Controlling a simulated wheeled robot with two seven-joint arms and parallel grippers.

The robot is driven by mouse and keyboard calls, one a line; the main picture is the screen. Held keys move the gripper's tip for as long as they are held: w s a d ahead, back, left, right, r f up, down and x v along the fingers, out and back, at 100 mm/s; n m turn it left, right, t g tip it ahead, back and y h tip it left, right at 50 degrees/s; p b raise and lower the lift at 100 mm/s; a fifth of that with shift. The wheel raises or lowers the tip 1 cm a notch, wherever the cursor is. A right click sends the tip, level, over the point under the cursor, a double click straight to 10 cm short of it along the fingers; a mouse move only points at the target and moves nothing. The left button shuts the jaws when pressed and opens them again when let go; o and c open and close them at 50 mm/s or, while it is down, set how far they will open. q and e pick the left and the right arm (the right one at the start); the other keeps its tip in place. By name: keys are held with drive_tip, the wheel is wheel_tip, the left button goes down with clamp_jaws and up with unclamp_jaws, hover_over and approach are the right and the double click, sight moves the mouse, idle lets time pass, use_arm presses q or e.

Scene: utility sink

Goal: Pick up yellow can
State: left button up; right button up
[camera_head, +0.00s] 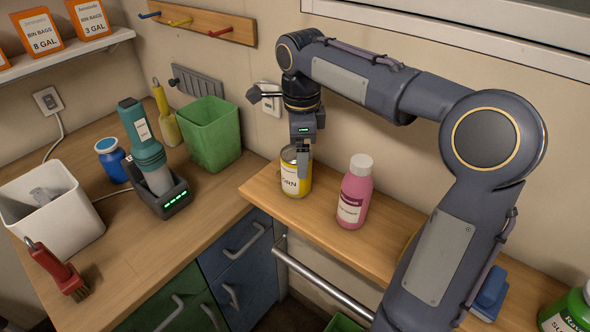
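The yellow can (291,185) stands upright on the wooden ledge, close to the wall, with a white label that reads "CORN" in part. My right gripper (303,160) comes down over it from above. One finger hangs in front of the can's upper right side and covers part of its rim and label. The other finger is not clearly seen, so I cannot tell whether the fingers touch or grip the can. The can appears to rest on the ledge. My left gripper is not in view.
A pink bottle (355,192) with a white cap stands just right of the can. A green bin (210,135) and a teal device in a dark charging base (173,200) are on the left counter. A metal rail (322,285) runs below the ledge front. A blue sponge-like item (490,292) lies at right.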

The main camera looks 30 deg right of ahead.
drive_tip(key=f, duration=0.5)
drive_tip(key=shift+w+a+f, duration=0.25)
drive_tip(key=shift+w+a, duration=0.05)
drive_tip(key=c, duration=1.1)
drive_tip(key=shift+r, duration=0.2)
